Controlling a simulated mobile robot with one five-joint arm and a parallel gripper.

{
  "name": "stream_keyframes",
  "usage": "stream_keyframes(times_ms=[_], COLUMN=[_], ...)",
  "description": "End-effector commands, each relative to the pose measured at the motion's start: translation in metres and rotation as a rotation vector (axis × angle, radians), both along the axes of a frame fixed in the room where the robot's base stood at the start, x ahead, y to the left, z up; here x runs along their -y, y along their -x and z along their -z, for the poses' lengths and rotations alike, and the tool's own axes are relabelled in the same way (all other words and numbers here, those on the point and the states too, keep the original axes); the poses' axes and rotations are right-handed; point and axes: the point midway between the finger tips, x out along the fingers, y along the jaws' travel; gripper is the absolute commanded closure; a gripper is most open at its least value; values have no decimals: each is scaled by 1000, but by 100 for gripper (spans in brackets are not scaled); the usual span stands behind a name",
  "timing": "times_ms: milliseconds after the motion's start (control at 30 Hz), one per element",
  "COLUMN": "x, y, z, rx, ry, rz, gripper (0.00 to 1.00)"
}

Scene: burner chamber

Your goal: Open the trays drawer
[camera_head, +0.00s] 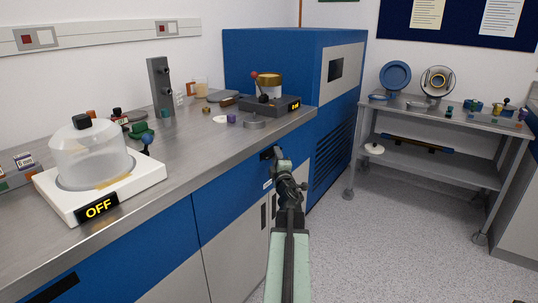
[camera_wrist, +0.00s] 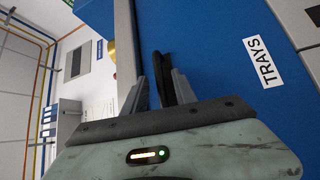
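The trays drawer has a blue front (camera_wrist: 225,75) with a white TRAYS label (camera_wrist: 265,61). It is in the counter's right end in the head view, where its small label (camera_head: 267,184) shows below my gripper (camera_head: 278,156). The drawer looks closed. Its black handle (camera_wrist: 163,72) stands between the two grey fingers of my gripper (camera_wrist: 160,88) in the wrist view. The fingers are open around the handle, which lies closer to the right finger. In the head view the handle (camera_head: 266,154) is partly hidden by my gripper.
The steel counter (camera_head: 190,140) above holds a glass dome on a white base marked OFF (camera_head: 95,165) and several small items. A tall blue cabinet (camera_head: 270,70) stands beyond the drawer. A shelf cart (camera_head: 440,165) is at the right. The speckled floor (camera_head: 385,250) is clear.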

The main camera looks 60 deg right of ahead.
Motion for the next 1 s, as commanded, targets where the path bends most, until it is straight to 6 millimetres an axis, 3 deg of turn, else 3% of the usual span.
stream_keyframes(times_ms=[233,367,1000], x=[0,0,-1], y=[-3,-4,-4], z=[0,0,0], rx=[-1,-1,-1], ry=[0,0,0], rz=[-4,-4,-5], gripper=[67,100,100])
